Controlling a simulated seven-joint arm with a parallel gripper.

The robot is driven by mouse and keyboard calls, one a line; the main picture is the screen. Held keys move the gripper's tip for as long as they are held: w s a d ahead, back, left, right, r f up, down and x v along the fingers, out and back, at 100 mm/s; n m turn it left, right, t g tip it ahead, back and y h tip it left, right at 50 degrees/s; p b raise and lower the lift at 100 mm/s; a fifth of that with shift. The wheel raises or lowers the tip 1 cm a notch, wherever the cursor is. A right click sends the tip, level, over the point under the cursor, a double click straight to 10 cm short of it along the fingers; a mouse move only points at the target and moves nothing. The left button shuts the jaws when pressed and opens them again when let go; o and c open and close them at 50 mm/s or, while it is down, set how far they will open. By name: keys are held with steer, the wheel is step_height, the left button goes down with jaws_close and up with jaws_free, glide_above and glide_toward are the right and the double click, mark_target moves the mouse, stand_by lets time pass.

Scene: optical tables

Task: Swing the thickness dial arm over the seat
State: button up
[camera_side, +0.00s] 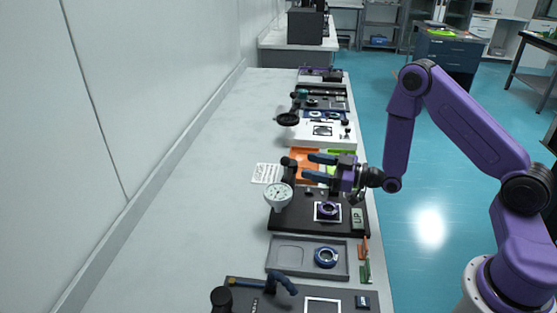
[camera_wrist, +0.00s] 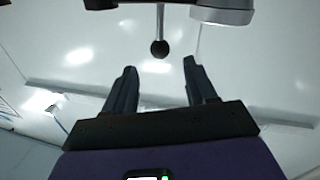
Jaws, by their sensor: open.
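The thickness dial (camera_side: 278,195) is a round white gauge on a dark arm and post (camera_side: 289,170), at the left of a black base plate (camera_side: 290,220). The seat, a blue-purple ring (camera_side: 329,210) in a white square, lies on that plate, right of the dial. My gripper (camera_side: 308,166) is open and empty above the plate's far side, fingers pointing left toward the post. In the wrist view, a thin rod with a black ball end (camera_wrist: 160,47) shows just beyond and between my open fingertips (camera_wrist: 161,69), apart from them. A grey round body (camera_wrist: 222,12), probably the dial, is cut by the top edge.
Orange and green trays (camera_side: 305,160) lie behind the plate, partly hidden by my gripper. A grey tray with a blue ring (camera_side: 326,257) stands in front. A black magnifier-like disc (camera_side: 286,119) stands farther back. The bench's left side (camera_side: 190,200) is clear up to the wall.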

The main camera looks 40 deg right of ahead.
steer(key=x, duration=1)
steer(key=shift+w+a, duration=0.1)
jaws_close()
